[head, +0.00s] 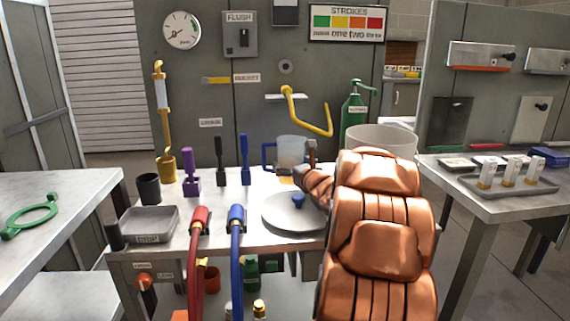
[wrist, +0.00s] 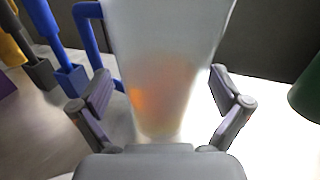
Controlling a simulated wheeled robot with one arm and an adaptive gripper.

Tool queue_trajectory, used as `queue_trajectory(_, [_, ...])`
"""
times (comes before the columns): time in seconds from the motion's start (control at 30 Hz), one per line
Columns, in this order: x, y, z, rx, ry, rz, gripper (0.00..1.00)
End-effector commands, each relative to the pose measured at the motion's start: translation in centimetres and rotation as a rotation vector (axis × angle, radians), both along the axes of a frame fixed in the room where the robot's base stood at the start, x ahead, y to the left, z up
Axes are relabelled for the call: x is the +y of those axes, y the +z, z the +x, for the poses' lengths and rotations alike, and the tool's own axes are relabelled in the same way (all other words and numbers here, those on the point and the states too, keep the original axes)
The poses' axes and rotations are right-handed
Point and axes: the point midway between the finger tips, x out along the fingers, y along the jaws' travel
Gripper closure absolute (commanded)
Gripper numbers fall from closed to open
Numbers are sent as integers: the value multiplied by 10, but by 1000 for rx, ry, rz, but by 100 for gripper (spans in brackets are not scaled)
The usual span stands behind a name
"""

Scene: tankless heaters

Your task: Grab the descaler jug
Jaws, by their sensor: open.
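A translucent jug (head: 291,150) with a blue handle stands on the bench at the back, by the wall panel. In the wrist view the clear jug (wrist: 170,60) fills the middle, with an orange tint low in it and its blue handle (wrist: 95,40) at the left. My gripper (wrist: 160,95) is open, with one finger on each side of the jug. Gaps show beside the jug, so the fingers do not look closed on it. In the head view my gripper (head: 308,158) is partly hidden behind my copper-coloured arm.
A round grey plate (head: 285,217) with a blue knob lies in front of the jug. A green pump bottle (head: 353,115) and a pale tub (head: 380,138) stand to the right. Blue (head: 245,160), black and purple tools stand to the left. A yellow bent pipe (head: 305,112) hangs above.

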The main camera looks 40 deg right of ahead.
Motion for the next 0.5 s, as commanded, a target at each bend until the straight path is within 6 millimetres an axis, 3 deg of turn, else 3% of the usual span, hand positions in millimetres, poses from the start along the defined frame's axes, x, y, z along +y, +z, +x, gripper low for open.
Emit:
queue_trajectory(0.2, [0,0,0,0,0,1,2])
queue_trajectory(0.5, [0,0,0,0,0,1,33])
